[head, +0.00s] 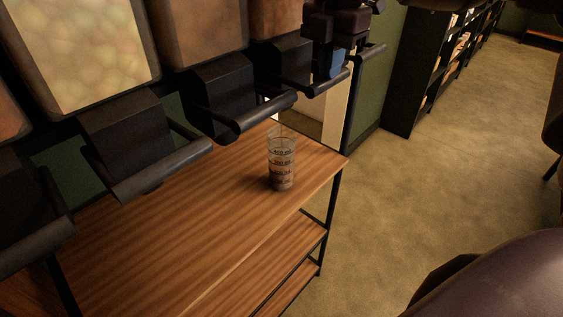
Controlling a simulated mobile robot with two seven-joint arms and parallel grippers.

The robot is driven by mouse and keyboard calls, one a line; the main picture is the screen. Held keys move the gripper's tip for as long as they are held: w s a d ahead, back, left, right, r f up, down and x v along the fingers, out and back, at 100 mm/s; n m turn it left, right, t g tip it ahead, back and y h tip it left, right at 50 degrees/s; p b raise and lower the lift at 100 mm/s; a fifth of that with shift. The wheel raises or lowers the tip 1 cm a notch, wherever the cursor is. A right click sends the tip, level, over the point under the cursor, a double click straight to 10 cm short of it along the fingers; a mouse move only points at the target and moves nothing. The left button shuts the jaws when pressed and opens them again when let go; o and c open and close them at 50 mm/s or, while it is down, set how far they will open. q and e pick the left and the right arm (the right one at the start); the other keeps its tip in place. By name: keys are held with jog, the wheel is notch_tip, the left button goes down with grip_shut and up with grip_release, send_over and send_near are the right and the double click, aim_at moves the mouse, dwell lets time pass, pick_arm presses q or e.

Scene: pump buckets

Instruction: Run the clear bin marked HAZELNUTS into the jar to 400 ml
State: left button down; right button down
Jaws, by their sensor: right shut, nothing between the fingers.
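The clear jar (281,160) stands upright on the wooden table, near its right end, with dark measuring marks that are too small to read surely. Its lower part looks brown; I cannot tell contents from the wood behind. No HAZELNUTS label is visible. My right gripper (337,66) is shut and empty, at the lever (305,86) of the rightmost dispenser; contact is unclear. My left gripper is out of view.
Black dispensers with bar levers (160,170) overhang the back of the table (190,235). Another lever (245,118) sits above and left of the jar. The table front is clear. A dark shelf unit (425,75) stands beyond open floor (430,185) on the right.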

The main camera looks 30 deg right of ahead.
jog(key=shift+f, duration=0.8)
dwell(0.4)
